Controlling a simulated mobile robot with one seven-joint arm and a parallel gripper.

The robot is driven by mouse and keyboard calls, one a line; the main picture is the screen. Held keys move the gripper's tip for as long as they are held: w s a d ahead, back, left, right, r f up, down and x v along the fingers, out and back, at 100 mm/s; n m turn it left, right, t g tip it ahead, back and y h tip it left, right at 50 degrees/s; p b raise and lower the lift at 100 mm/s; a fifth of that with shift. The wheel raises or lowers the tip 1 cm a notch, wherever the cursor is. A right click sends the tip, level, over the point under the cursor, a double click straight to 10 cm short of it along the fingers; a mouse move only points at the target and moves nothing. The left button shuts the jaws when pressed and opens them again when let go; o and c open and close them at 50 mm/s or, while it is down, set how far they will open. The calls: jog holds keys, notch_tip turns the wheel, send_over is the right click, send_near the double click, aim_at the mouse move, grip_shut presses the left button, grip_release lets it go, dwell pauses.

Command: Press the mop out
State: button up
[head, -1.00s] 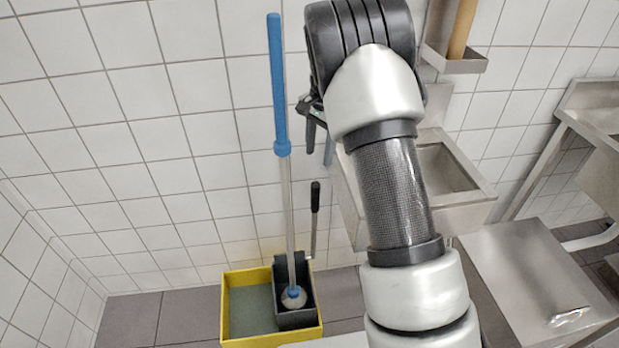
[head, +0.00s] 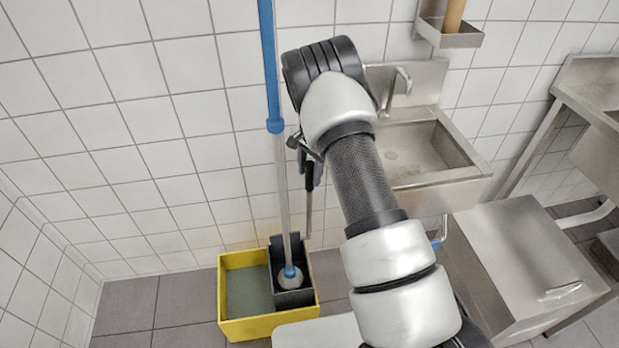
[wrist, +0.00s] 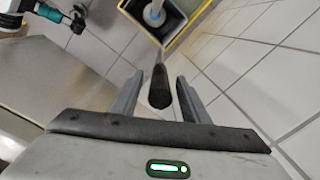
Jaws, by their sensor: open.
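The mop (head: 268,60) stands upright with its blue handle up and its head (head: 290,280) in the black wringer (head: 275,297). The wringer sits at the right side of the yellow bucket (head: 262,328). A lever (head: 308,215) with a black grip rises from the wringer. My gripper (head: 311,168) is at the top of this lever, partly hidden by my arm. In the wrist view my gripper (wrist: 158,88) is open, with the black lever grip (wrist: 159,92) between its fingers and gaps on both sides. The mop head also shows there (wrist: 154,12).
A steel sink (head: 425,155) with a tap is on the wall right of my arm. A steel box-like unit (head: 525,255) stands on the floor at right. The tiled wall is close behind the bucket. Floor (head: 150,305) left of the bucket is clear.

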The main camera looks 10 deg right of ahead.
jog(key=shift+w+f, duration=0.1)
jog(key=shift+f, duration=0.95)
grip_shut()
jog(key=shift+a, duration=0.1)
